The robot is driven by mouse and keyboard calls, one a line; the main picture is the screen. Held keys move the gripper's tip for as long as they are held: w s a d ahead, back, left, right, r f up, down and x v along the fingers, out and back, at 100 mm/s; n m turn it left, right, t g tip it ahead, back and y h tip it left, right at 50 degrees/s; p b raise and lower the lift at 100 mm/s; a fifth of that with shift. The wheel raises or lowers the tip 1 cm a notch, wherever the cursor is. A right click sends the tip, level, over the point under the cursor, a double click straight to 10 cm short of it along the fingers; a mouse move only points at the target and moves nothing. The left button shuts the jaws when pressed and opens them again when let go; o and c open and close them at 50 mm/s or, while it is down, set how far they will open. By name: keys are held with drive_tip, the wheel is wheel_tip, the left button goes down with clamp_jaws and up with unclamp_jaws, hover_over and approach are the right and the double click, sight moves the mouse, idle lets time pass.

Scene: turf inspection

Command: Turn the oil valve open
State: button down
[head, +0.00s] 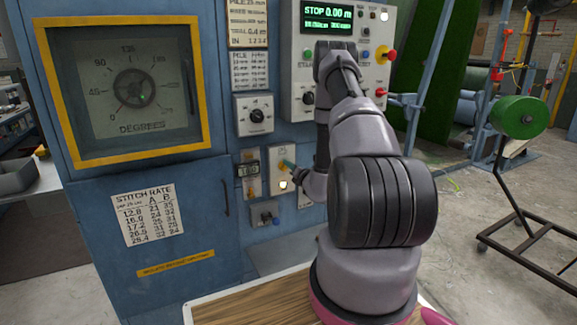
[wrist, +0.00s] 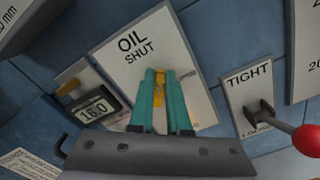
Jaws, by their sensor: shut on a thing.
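The oil valve's small yellow handle (wrist: 159,84) sits on a pale plate (wrist: 122,50) lettered "OIL" and "SHUT" in the wrist view. My gripper (wrist: 160,76) has its teal fingers closed on the handle, one on each side, hiding part of it. In the head view my gripper (head: 288,163) reaches the same plate (head: 280,182) on the blue cabinet. The handle's exact angle is hard to tell behind the fingers. Lettering lower on the plate is hidden.
A counter (wrist: 95,110) reading 16.0 is left of the plate. A red-knobbed lever (wrist: 307,138) on a "TIGHT" plate is to the right. A dial knob (head: 256,115) is above, and a framed degrees gauge (head: 134,90) is at left.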

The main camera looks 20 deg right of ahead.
drive_tip(key=m, duration=0.3)
drive_tip(key=f+m, duration=0.1)
drive_tip(key=m, duration=0.7)
drive_tip(key=shift+d+f, duration=0.35)
drive_tip(key=shift+d, duration=0.05)
drive_tip(key=c, duration=0.9)
unclamp_jaws()
drive_tip(key=shift+s, duration=0.1)
drive_tip(key=s, duration=1)
drive_tip(key=shift+s+d, duration=0.15)
drive_tip(key=shift+s, duration=0.2)
